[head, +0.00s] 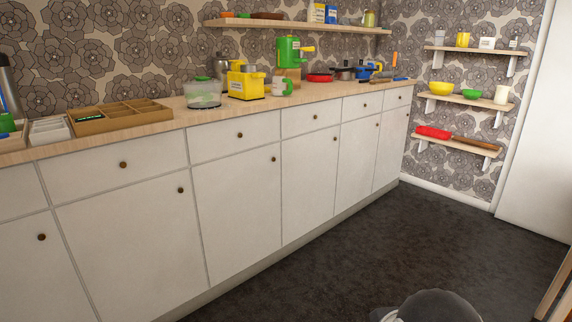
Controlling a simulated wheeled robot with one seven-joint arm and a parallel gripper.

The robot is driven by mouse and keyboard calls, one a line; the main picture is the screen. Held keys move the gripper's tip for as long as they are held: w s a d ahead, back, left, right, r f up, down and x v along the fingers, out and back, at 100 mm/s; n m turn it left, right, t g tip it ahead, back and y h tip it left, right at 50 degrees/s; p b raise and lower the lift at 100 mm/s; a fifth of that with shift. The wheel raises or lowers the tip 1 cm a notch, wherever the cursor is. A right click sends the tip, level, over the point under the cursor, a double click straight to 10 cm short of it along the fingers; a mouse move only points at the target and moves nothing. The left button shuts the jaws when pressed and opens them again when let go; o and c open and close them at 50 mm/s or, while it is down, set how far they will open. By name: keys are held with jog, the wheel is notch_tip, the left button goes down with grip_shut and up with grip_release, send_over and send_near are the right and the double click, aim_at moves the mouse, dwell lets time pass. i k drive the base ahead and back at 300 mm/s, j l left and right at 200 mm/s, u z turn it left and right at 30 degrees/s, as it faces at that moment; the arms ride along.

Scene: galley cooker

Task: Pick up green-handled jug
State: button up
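A small white and green vessel (282,87) stands on the worktop, just right of the yellow box-shaped appliance. It may be the green-handled jug, but it is too small here to make out its handle clearly. A green appliance (288,50) with a yellow lever stands behind it. A clear bowl-like container (203,93) with some green on it stands to the left, near the front edge. My gripper is not in view; only a dark rounded part, probably of my arm, shows at the bottom edge.
The long wooden worktop (150,119) tops white cupboards (237,200). The yellow appliance (246,82), a wooden divided tray (118,113) and several pans crowd it. Wall shelves (465,98) hang at the right. The dark floor (370,245) before the cupboards is clear.

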aim_at(279, 87)
jog(key=i+l+z, duration=0.1)
jog(key=i, duration=0.6)
jog(key=i+l+z, duration=0.15)
jog(key=i, duration=0.6)
jog(key=l, duration=0.1)
